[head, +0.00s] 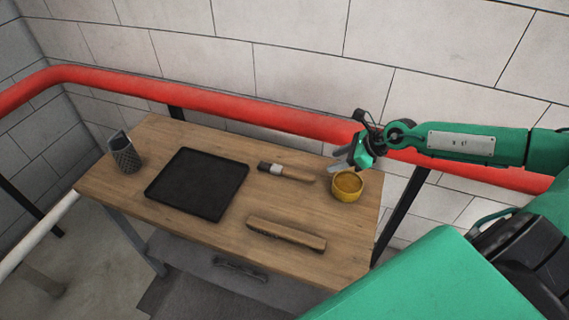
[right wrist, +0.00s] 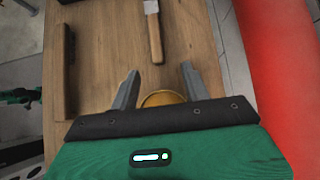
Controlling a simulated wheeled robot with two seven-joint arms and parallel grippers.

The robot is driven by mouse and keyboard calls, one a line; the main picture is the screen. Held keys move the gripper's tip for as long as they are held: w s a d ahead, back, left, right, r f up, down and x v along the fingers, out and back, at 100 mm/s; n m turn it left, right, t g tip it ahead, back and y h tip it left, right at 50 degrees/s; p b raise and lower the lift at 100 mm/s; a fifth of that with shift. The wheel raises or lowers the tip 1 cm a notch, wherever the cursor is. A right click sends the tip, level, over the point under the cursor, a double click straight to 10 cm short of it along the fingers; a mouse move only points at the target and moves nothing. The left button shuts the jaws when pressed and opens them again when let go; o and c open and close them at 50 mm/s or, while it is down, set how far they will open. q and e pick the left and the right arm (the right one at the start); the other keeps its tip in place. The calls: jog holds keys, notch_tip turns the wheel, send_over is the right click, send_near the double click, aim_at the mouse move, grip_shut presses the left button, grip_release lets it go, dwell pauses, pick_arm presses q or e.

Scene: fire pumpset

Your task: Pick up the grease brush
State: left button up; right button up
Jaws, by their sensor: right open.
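The grease brush (head: 287,172) has a wooden handle and a pale metal ferrule with a dark tip at its left end. It lies flat on the wooden table (head: 220,248), right of the black tray. In the right wrist view the brush (right wrist: 155,35) lies ahead of the fingers, its handle end toward them. My right gripper (head: 345,162) is open and empty above the yellow cup, right of the brush and apart from it. Its two fingers (right wrist: 157,92) show spread in the right wrist view.
A yellow cup (head: 347,187) stands under my right gripper. A red pipe (head: 250,112) runs behind the table. Bare wood surrounds the brush.

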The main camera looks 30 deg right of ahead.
aim_at(299, 173)
jog(key=p+x, duration=0.1)
jog(key=x, duration=0.2)
jog(key=shift+w+a+f, duration=0.2)
jog(key=shift+w+a, duration=0.05)
jog(key=shift+a, duration=0.05)
jog(key=x, duration=0.4)
jog(key=shift+w+f+p, duration=0.15)
jog(key=shift+f+p, duration=0.05)
jog(key=shift+p, duration=0.1)
jog(key=shift+w+a+f+p, duration=0.4)
jog(key=shift+a+p, duration=0.1)
jog(key=shift+a, duration=0.1)
jog(key=p+x, duration=0.1)
jog(key=x, duration=0.2)
jog(key=shift+a+r, duration=0.15)
jog(key=shift+a, duration=0.05)
jog(key=shift+w+a+f, duration=0.15)
jog(key=shift+w+f, duration=0.05)
jog(key=shift+f, duration=0.2)
pick_arm(q)
jog(key=s+r, duration=0.2)
jog(key=r, duration=0.1)
jog(key=shift+s+a+r, duration=0.1)
jog(key=shift+r, duration=0.2)
pick_arm(e)
grip_shut()
